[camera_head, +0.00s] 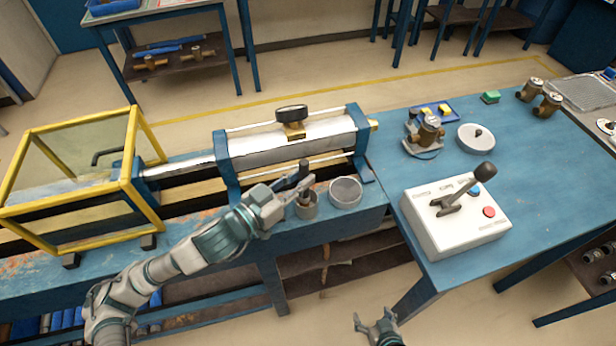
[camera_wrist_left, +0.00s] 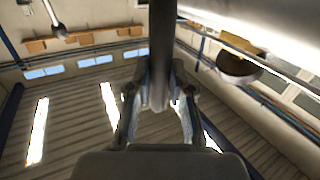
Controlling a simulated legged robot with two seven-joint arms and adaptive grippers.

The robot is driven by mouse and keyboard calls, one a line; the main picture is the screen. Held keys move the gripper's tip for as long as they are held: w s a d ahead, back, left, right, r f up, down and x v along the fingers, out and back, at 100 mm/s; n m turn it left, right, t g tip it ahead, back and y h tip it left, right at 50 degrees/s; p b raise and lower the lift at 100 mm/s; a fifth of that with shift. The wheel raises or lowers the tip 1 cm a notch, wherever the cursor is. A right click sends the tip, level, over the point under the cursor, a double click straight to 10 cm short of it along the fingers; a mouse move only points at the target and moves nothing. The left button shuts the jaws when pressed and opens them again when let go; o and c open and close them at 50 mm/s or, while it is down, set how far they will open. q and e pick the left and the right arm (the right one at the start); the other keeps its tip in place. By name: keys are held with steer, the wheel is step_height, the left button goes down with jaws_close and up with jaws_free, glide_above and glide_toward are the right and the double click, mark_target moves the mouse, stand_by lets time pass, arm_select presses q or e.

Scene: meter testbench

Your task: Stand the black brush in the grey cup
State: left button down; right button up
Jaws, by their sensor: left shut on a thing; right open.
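The black brush (camera_head: 304,169) is upright between the fingers of my left gripper (camera_head: 296,188), which is shut on it. In the left wrist view the brush (camera_wrist_left: 161,45) is a dark bar running down between the fingers (camera_wrist_left: 158,105). The grey cup (camera_head: 307,212) stands on the blue bench right below the gripper. The brush's lower part lines up with the cup's mouth; the fingers partly hide it, and I cannot tell how deep it sits. My right gripper (camera_head: 378,328) is open and empty at the bottom edge, in front of the bench.
A round grey dish (camera_head: 345,192) stands just right of the cup. Behind is the metal cylinder rig (camera_head: 290,145) with a gauge on top. A yellow-framed guard (camera_head: 70,185) is at left. A white joystick box (camera_head: 455,222) is on the right table.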

arm_select(q)
steer(key=shift+a, duration=0.6)
steer(key=c, duration=1)
jaws_free()
steer(key=shift+d, duration=0.95)
steer(key=shift+o, duration=0.2)
steer(key=shift+d, duration=0.3)
steer(key=shift+a, duration=0.3)
steer(key=v, duration=0.6)
steer(key=shift+s, duration=0.5)
arm_select(e)
steer(key=shift+w+d, duration=0.1)
steer(key=shift+d, duration=0.1)
